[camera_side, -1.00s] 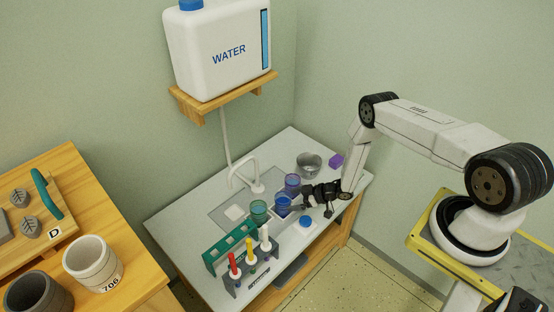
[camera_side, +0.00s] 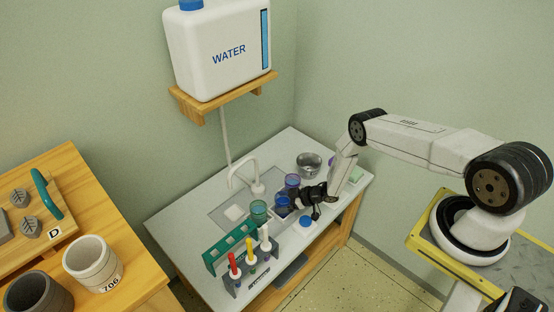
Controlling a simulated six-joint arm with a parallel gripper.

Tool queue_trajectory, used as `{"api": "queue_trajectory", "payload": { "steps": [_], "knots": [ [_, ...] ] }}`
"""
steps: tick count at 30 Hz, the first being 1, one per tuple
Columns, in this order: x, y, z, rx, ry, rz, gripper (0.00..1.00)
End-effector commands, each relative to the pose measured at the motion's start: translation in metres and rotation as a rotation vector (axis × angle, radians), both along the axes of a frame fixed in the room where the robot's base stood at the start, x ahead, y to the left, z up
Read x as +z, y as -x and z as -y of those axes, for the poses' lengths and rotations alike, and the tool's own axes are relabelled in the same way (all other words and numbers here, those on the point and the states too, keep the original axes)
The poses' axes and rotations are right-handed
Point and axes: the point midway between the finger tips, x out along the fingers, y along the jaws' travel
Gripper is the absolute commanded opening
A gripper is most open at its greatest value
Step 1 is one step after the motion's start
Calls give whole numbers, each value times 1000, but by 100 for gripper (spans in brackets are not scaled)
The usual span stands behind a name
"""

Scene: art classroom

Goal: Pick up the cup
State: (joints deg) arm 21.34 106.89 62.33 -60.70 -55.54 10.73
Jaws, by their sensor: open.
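Three small see-through cups stand near the sink on the grey counter: a green one (camera_side: 259,211), a blue one (camera_side: 283,203) and a purple one (camera_side: 292,182). The frames do not show which of them the task means. My gripper (camera_side: 297,206) is open and low over the counter, close to the right side of the blue cup. I cannot tell whether its fingers touch or reach around that cup. Part of the blue cup's right side is hidden by the gripper.
A metal bowl (camera_side: 309,165) stands behind the gripper, and a blue-topped item (camera_side: 306,222) lies in front. A green rack (camera_side: 229,247) and a holder with red, yellow and white markers (camera_side: 249,262) stand front left. A white faucet (camera_side: 245,176) rises behind the cups.

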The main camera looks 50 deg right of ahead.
Motion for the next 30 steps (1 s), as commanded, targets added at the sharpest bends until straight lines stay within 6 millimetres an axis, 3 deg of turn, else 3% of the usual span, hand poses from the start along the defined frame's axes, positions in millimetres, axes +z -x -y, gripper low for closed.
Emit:
{"api": "queue_trajectory", "payload": {
  "steps": [7, 8, 15, 30],
  "knots": [
    [0, 0, 0, 0, 0, 0, 100],
    [0, 0, 0, 0, 0, 0, 94],
    [0, 0, 0, 0, 0, 0, 17],
    [6, -1, 0, 0, 0, 2, 16]
  ]
}}
